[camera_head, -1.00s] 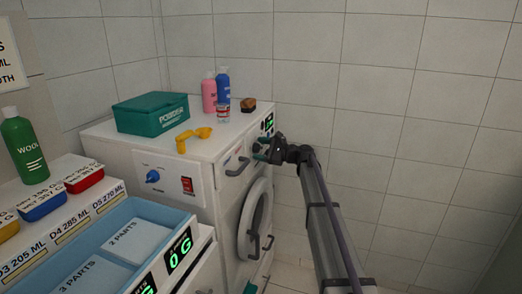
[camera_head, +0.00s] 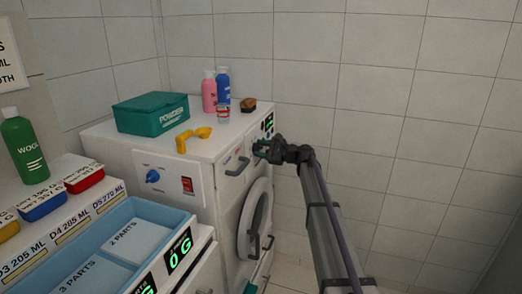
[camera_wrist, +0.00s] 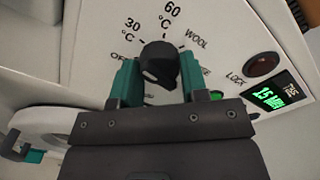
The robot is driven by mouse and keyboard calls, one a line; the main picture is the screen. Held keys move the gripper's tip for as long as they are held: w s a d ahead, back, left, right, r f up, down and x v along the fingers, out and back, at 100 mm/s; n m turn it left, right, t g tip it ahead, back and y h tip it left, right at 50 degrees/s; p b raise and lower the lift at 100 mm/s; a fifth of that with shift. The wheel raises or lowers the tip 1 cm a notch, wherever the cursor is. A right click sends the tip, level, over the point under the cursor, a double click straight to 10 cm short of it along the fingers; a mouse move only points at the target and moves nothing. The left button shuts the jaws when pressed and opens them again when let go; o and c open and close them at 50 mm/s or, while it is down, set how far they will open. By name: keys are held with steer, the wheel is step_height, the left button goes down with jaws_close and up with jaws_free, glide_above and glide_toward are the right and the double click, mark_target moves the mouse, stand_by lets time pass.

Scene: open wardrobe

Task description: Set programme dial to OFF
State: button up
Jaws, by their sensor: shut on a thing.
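The black programme dial (camera_wrist: 158,60) is on the washing machine's white front panel. In the wrist view, the labels OFF, 30 °C, 60 °C and WOOL run around it, with another label partly hidden by a finger. My gripper (camera_wrist: 157,78) is shut on the dial, one teal finger on each side. I cannot tell which mark the dial points to. In the head view, my gripper (camera_head: 262,150) is at the upper front of the washing machine (camera_head: 228,190) and hides the dial.
A dark red button (camera_wrist: 262,64) and a lit green display (camera_wrist: 269,97) are right of the dial. A drawer handle (camera_head: 238,166) is left of my gripper. Bottles (camera_head: 209,93), a green powder box (camera_head: 150,113) and a yellow scoop (camera_head: 190,138) stand on top.

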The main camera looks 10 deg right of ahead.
steer(key=n, duration=0.4)
steer(key=shift+n, duration=2.5)
steer(key=o, duration=0.9)
steer(key=v, duration=1)
steer(key=shift+s+d, duration=0.15)
steer(key=shift+d, duration=0.2)
